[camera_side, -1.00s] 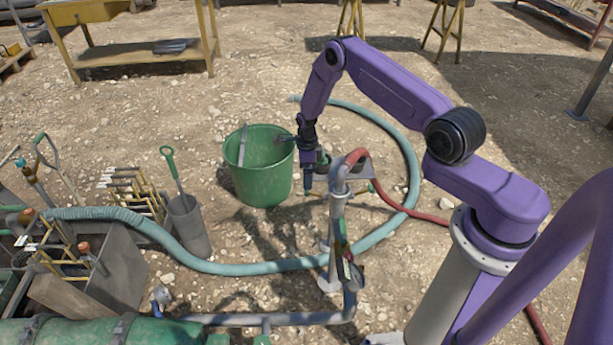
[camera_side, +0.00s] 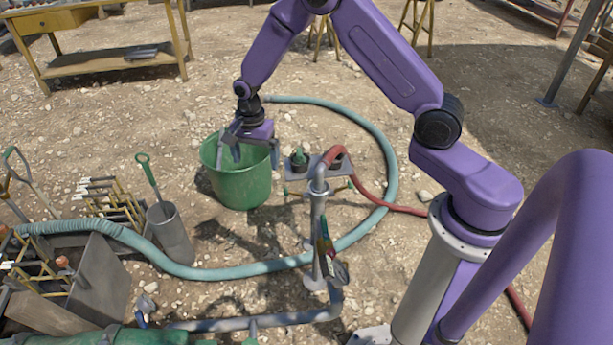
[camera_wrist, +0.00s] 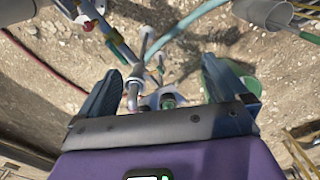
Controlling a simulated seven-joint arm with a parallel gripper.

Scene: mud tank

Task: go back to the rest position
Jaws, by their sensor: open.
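My gripper (camera_side: 250,152) is open, with its fingers apart and pointing down. In the side view it overlaps the rim of the green bucket (camera_side: 242,188); I cannot tell whether it is over it or in front of it. In the wrist view my gripper (camera_wrist: 160,75) shows two separated fingers with nothing held between them. A piece of the bucket (camera_wrist: 243,70) shows behind the right finger there.
A standpipe (camera_side: 317,225) with a red hose (camera_side: 370,200) and a small grey shelf (camera_side: 342,184) stands right of the bucket. A teal hose (camera_side: 385,130) loops around. A grey tube (camera_side: 170,235) and a tool crate (camera_side: 100,280) stand left. A yellow bench (camera_side: 110,65) is behind.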

